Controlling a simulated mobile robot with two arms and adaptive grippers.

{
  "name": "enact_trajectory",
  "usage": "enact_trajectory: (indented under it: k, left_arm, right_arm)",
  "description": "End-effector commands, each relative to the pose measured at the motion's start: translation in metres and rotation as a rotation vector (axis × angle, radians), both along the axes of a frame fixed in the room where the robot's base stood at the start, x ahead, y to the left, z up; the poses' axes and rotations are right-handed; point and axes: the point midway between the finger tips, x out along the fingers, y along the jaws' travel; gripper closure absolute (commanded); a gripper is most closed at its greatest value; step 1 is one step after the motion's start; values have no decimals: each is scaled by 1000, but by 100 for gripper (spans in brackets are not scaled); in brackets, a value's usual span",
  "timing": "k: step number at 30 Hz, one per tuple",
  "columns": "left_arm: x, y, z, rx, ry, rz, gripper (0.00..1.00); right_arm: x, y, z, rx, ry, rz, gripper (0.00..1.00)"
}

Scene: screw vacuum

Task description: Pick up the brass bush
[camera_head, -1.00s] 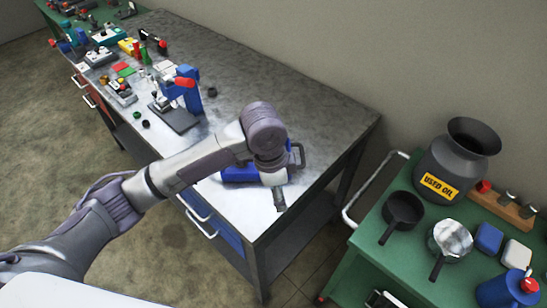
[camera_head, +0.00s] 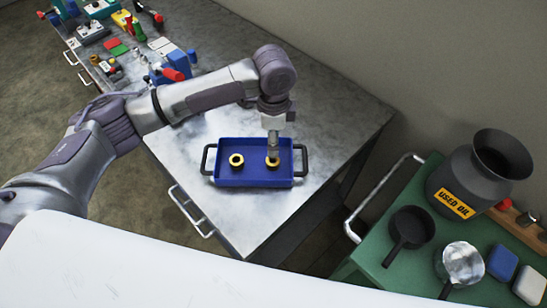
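A blue tray (camera_head: 252,182) with dark handles at its two ends lies on the metal workbench. Two brass bushes are in it: a left bush (camera_head: 231,163) and a right bush (camera_head: 272,163). My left arm reaches in from the left and bends down over the tray. My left gripper (camera_head: 273,153) points down at the right bush, its tip overlapping the bush's upper edge. The fingers are too small to tell whether they are open, shut or touching the bush. The left bush stands clear of the gripper. My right gripper is out of view.
The workbench (camera_head: 345,122) is bare right of the tray. Tools and a blue-and-red device (camera_head: 172,74) stand behind my arm. At right, a green cart (camera_head: 372,268) holds a used-oil can (camera_head: 462,178), a dark pan (camera_head: 412,226) and a metal-topped pan (camera_head: 461,262).

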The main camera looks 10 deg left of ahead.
Motion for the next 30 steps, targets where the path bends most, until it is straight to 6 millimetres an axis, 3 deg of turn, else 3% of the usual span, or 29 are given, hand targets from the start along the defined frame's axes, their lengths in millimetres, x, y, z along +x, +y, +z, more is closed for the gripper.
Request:
enact_trajectory:
  k: [5, 14, 21, 30]
  left_arm:
    - [-1, 0, -31, 0, 2, -1, 33]
    - [-2, 3, -54, 2, 2, 0, 33]
    - [-4, 7, -89, 1, 0, 0, 33]
    - [-3, 7, -96, -1, -1, -2, 33]
  right_arm:
    - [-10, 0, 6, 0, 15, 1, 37]
    - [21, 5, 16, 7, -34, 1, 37]
    - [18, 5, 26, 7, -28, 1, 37]
    - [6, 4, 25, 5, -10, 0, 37]
